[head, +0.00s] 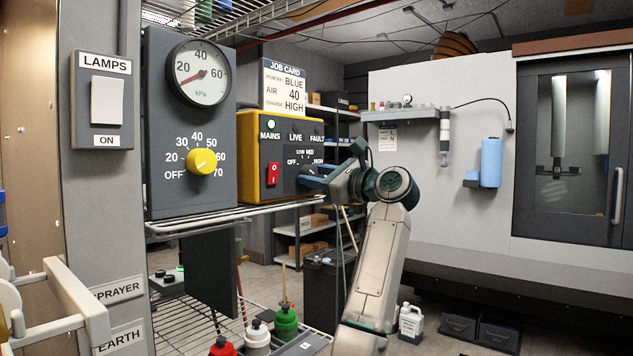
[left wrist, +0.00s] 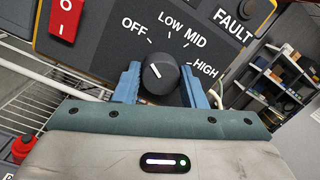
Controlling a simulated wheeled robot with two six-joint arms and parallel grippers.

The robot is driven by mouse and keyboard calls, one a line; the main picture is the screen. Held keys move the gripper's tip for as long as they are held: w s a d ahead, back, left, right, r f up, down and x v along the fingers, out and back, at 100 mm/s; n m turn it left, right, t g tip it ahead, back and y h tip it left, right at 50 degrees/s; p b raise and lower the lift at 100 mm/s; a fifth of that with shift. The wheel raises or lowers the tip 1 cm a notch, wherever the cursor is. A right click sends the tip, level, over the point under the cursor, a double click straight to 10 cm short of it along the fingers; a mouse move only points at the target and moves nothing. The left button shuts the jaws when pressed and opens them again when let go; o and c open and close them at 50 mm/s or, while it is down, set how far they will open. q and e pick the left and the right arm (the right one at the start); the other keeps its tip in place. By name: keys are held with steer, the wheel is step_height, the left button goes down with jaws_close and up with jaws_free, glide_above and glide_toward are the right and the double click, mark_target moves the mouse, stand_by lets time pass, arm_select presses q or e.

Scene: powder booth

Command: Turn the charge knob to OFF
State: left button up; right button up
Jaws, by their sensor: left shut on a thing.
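The charge knob (left wrist: 158,82) is round and black, on the dark panel of a yellow control box (head: 247,135). OFF, LOW, MID and HIGH are printed around it. In the left wrist view a short pale mark on the knob leans to the upper left, on the OFF side. My left gripper (head: 314,179) is at the panel; its blue fingers (left wrist: 160,86) are closed on either side of the knob. In the head view the gripper hides the knob. My right gripper is in neither view.
A red switch (head: 272,173) and a lit green MAINS lamp (head: 271,125) are on the same box. A grey panel with a yellow knob (head: 202,161) and a gauge (head: 199,74) stands to its left. A job card (head: 284,88) reads charge HIGH. A wire shelf (head: 236,217) runs below.

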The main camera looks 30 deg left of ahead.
arm_select(q)
steer(key=shift+n, duration=1)
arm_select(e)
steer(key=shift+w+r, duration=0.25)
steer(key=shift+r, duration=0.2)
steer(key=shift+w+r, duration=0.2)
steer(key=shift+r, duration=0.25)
arm_select(q)
steer(key=o, duration=1)
steer(key=d+f+b, duration=0.1)
steer(key=d+b, duration=0.1)
steer(key=d, duration=0.8)
steer(key=shift+s+d, duration=0.4)
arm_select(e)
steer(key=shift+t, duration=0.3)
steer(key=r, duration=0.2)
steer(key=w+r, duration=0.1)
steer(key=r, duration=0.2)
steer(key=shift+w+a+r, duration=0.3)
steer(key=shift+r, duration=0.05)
arm_select(q)
steer(key=shift+f, duration=0.15)
